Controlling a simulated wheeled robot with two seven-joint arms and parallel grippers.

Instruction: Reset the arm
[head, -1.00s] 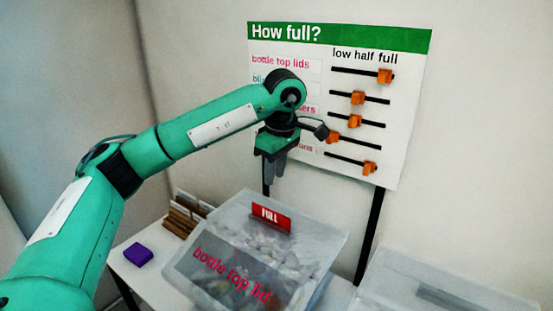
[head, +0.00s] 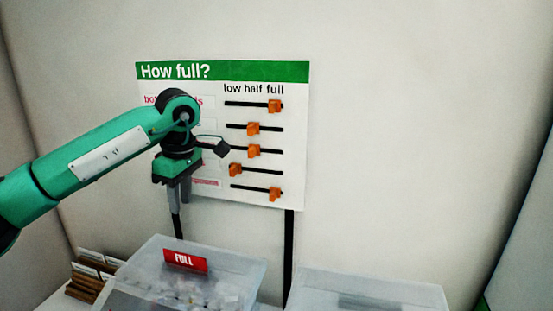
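My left arm comes in from the left, green with a white label plate, bent at the black joint in front of the board. My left gripper (head: 180,200) hangs pointing down in front of the lower left part of the "How full?" board (head: 294,140), above the clear box. Its grey fingers look close together, but from this side I cannot tell whether they are open or shut. Nothing shows held in it. My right gripper is not in view.
Below stands a clear box (head: 235,275) with a red "FULL" tag (head: 185,260). Another clear bin (head: 375,285) is at the lower right. A card holder (head: 85,288) stands at the lower left. The board has several orange sliders (head: 275,106). Wall space to the right is free.

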